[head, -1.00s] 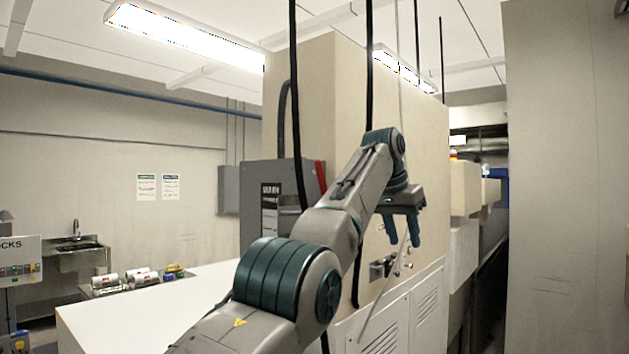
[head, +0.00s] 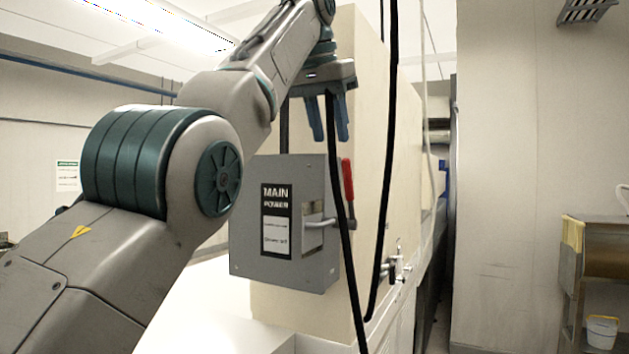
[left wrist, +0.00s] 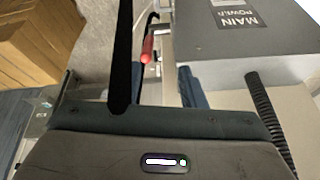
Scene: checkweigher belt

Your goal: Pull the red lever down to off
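The red lever (head: 347,180) points up on the right side of a grey box marked MAIN POWER (head: 247,215). My left gripper (head: 330,137) is above the box in the head view, its two blue fingers pointing down and spread apart with nothing held. The fingertips appear a little above and left of the lever top, not on it. I cannot tell whether that strip is a finger or cable. My right gripper is out of view.
A black cable (head: 346,235) hangs in front of the box and lever, and another (head: 386,190) hangs to the right. A metal handle (head: 320,223) sticks out of the box. A tall cream cabinet (head: 365,60) stands behind. A white surface (head: 205,310) lies below.

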